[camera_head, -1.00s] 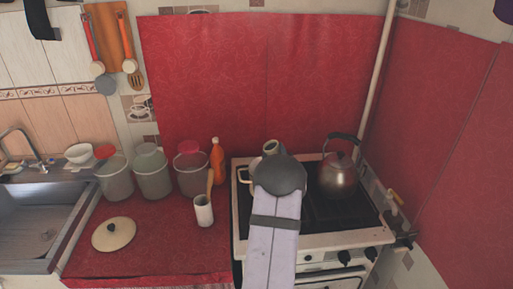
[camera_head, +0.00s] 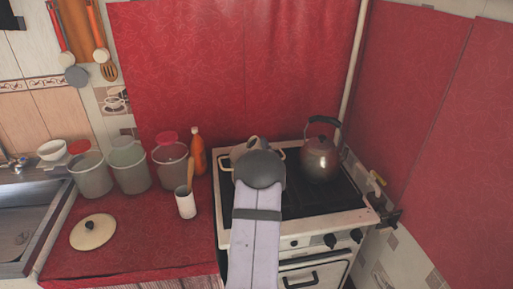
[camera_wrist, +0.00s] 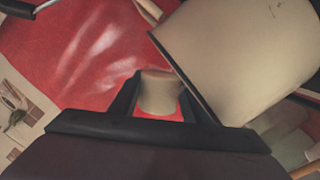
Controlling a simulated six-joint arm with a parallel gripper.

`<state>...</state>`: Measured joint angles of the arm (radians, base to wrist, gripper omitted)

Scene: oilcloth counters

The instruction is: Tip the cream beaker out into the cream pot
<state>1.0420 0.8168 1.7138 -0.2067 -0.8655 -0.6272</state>
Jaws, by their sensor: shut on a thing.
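The cream pot (camera_head: 238,153) stands on the left of the stove top, with a handle showing on each side. My wrist hides much of it in the head view. In the wrist view the pot (camera_wrist: 245,50) fills the upper right, close beside the beaker. My gripper (camera_wrist: 160,94) is shut on the cream beaker (camera_wrist: 160,90), one dark finger on each side. In the head view the beaker (camera_head: 252,141) shows just past my wrist, over the pot, and looks tilted. Its contents are not visible.
A kettle (camera_head: 320,158) stands on the stove (camera_head: 300,228) right of the pot. On the red counter (camera_head: 140,245) to the left are a lid (camera_head: 93,232), a white utensil cup (camera_head: 186,204), an orange bottle (camera_head: 198,155) and several canisters. A red-covered wall stands behind.

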